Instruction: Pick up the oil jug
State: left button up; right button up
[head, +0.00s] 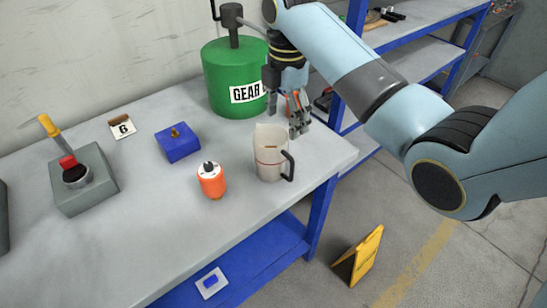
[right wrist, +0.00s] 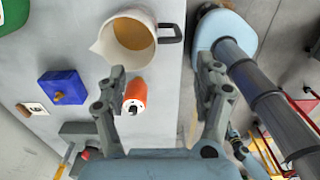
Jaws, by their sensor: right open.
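The oil jug (head: 270,155) is a pale, cream-coloured pitcher with a dark handle on its right side, standing upright near the table's right edge. In the right wrist view the jug (right wrist: 112,36) shows from above, with amber oil inside and the handle (right wrist: 170,33) pointing right. My right gripper (head: 299,127) is behind and to the right of the jug's rim in the head view, apparently clear of it. In the right wrist view its two fingers (right wrist: 163,72) are spread, with nothing between them in its grasp. My left gripper is not in view.
A green gear oil drum (head: 230,75) stands behind the jug. An orange bottle (head: 211,181) is close at its left. A blue block (head: 178,143), a number card (head: 122,126) and a grey jack block (head: 84,180) lie further left. A yellow floor sign (head: 362,256) stands below.

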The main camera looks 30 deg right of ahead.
aim_at(286, 153)
notch_tip(286, 153, down, 4)
jog(key=shift+s+r, duration=0.1)
jog(key=f, duration=0.1)
jog(key=f+p, duration=0.1)
jog(key=f, duration=0.3)
jog(key=shift+s+p, duration=0.3)
jog(key=shift+s, duration=0.1)
jog(key=shift+f, duration=0.35)
jog(key=shift+w, duration=0.1)
grip_shut()
